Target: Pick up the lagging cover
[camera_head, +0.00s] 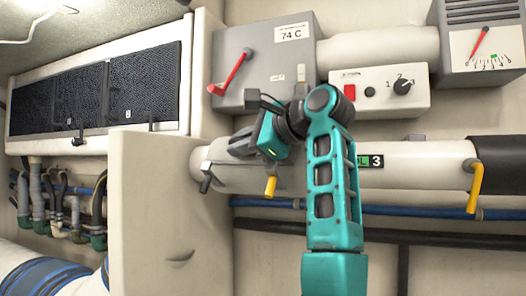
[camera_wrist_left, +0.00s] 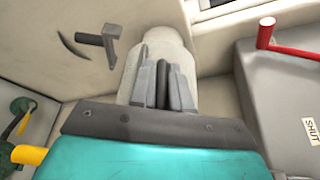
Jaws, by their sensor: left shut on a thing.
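A pale grey, rounded piece that looks like the lagging cover (camera_head: 232,178) lies along the white pipe beside the beige partition. It also shows in the wrist view as a light rounded shape (camera_wrist_left: 161,43) beyond the fingers. My left gripper (camera_head: 240,144) reaches it from above. In the left wrist view its grey fingers (camera_wrist_left: 163,84) are shut on a narrow dark strip, which looks like a grip on the cover's top. The fingers and wrist hide part of the cover. I cannot tell whether the cover is clear of the pipe. My right gripper is not in view.
A grey box with a red lever (camera_head: 237,68) is just above the gripper. A dark lever (camera_head: 206,178) and yellow handle (camera_head: 270,187) flank the cover. The beige partition (camera_head: 150,215) stands close on the left. Blue and black hoses run below.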

